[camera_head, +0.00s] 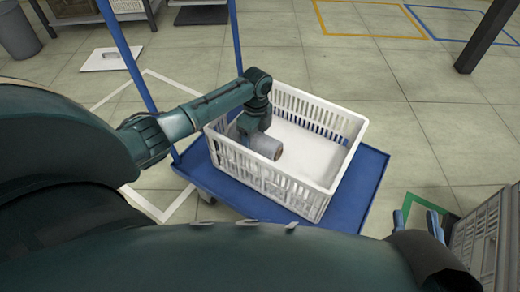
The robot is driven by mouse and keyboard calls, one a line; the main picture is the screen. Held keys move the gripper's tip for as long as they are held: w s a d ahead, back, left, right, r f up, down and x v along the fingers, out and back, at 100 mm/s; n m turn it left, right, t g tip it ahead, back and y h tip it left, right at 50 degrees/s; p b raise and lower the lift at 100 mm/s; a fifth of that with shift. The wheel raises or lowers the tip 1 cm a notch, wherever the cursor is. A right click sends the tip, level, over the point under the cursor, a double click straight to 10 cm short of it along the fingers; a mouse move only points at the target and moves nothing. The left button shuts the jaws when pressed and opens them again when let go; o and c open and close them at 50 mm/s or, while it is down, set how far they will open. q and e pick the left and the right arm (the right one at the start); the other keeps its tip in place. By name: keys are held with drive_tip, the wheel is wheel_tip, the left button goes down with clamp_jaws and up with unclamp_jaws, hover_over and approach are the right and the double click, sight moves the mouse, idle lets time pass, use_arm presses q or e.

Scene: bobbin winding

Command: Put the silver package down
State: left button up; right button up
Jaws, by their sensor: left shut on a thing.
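The silver package (265,147) looks like a grey cylinder with a brownish end. It is inside the white crate (262,178), near its left side. My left gripper (249,132) reaches over the crate's left wall and is shut on the package. The fingers are mostly hidden, and I cannot tell whether the package touches the crate floor. My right gripper (421,216) is at the lower right, outside the crate, with its blue fingers apart and nothing seen between them.
The crate stands on a blue cart (352,205) with upright blue posts at its left. The crate's right part is empty. A grey crate (487,235) is at the right edge. A white lid-like panel (108,60) lies on the floor at upper left.

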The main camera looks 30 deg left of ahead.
use_arm(q)
wheel_tip(320, 180, down, 2)
drive_tip(key=shift+f+b, duration=0.15)
drive_tip(key=shift+b, duration=0.15)
wheel_tip(320, 180, down, 2)
drive_tip(key=shift+f+b, duration=0.25)
drive_tip(key=shift+b, duration=0.4)
drive_tip(key=shift+f, duration=0.35)
drive_tip(key=shift+r, duration=0.1)
drive_tip(key=o, duration=1.2)
drive_tip(key=shift+f, duration=0.2)
drive_tip(key=shift+c, duration=0.2)
use_arm(e)
drive_tip(key=shift+w+a+r+y, duration=0.15)
drive_tip(key=shift+a+r+y, duration=0.25)
drive_tip(key=shift+y, duration=0.1)
use_arm(q)
drive_tip(key=shift+r, duration=0.1)
